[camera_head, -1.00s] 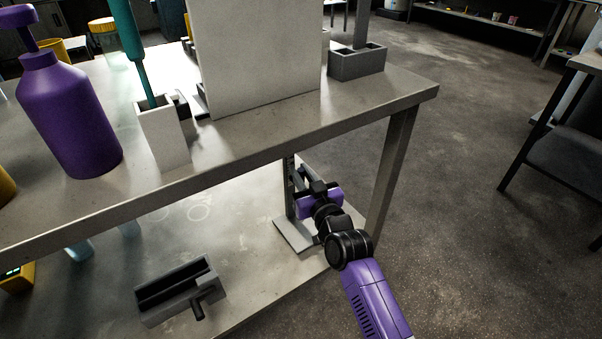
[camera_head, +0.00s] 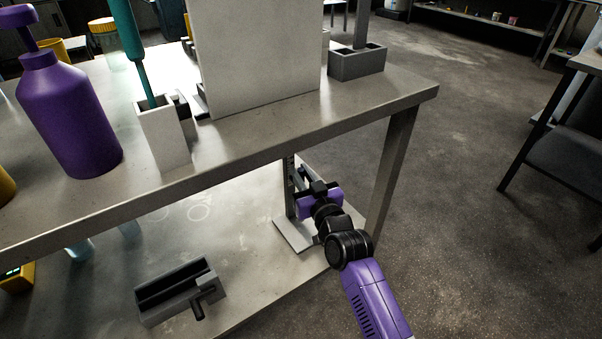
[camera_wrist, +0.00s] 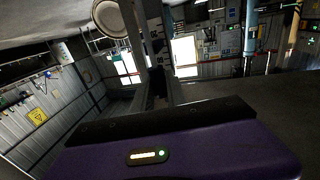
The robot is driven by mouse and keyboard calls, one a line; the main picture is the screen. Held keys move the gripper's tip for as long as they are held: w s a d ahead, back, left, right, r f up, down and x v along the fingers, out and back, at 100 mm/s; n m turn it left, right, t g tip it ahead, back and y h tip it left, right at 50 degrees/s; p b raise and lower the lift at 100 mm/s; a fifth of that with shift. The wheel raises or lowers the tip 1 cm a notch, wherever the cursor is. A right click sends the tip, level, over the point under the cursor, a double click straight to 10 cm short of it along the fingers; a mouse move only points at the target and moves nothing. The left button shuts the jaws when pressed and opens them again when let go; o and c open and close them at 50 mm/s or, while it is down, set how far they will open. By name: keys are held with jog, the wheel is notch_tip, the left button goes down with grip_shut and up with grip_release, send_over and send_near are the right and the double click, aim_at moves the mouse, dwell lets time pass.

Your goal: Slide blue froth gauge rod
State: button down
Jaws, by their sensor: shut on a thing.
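A slim upright gauge (camera_head: 289,187) stands on a flat grey base plate (camera_head: 291,236) on the lower shelf, under the table's right end. In the wrist view it shows as a post with dark scale marks (camera_wrist: 154,38). My gripper (camera_head: 306,178) reaches in at the gauge's right side, below the tabletop. In the wrist view my gripper (camera_wrist: 160,92) is shut on a small dark part at the post. The held part is mostly hidden by the fingers. I cannot make out its blue colour in these dark views.
The tabletop edge (camera_head: 230,150) and a table leg (camera_head: 392,170) frame my arm closely. A grey slotted box with a handle (camera_head: 178,290) lies on the lower shelf at left. A purple bottle (camera_head: 70,120) stands on top.

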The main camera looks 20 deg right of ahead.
notch_tip(320, 180, up, 9)
jog(key=p, duration=0.7)
jog(key=c, duration=1.3)
grip_release()
jog(key=shift+r, duration=0.1)
jog(key=shift+s, duration=0.15)
jog(key=s, duration=0.7)
jog(key=shift+s+d+p, duration=0.25)
jog(key=shift+s+p, duration=0.05)
jog(key=shift+p, duration=0.05)
